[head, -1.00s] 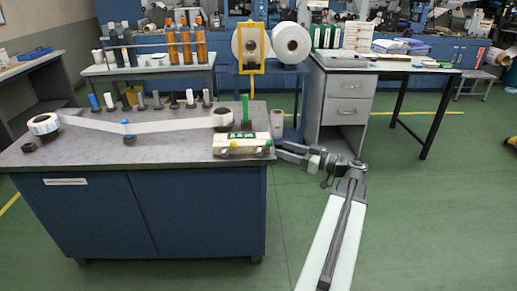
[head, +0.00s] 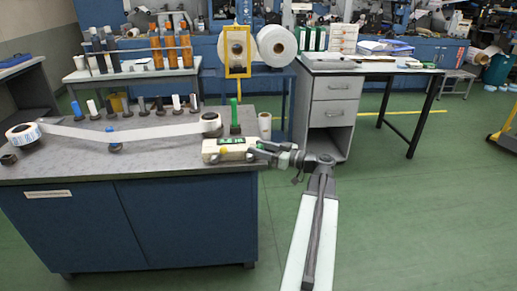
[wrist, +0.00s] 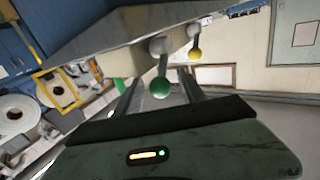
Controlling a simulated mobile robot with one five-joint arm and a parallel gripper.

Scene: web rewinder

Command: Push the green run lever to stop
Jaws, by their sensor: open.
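The green-knobbed lever (wrist: 160,89) shows in the wrist view as a green ball on a short stalk from a grey pivot. My gripper (wrist: 158,76) is open, with one finger on each side of the green ball; I cannot tell whether either touches it. A yellow-knobbed lever (wrist: 195,53) is just to its right. In the head view my gripper (head: 254,149) is at the right end of the cream control box (head: 210,146) and hides the green knob. The yellow knob (head: 224,151) shows on the box's front.
The box sits at the right front corner of a grey-topped blue bench (head: 150,164). A green upright post (head: 235,115) stands behind it. A web strip (head: 160,132) runs between two rolls on the bench.

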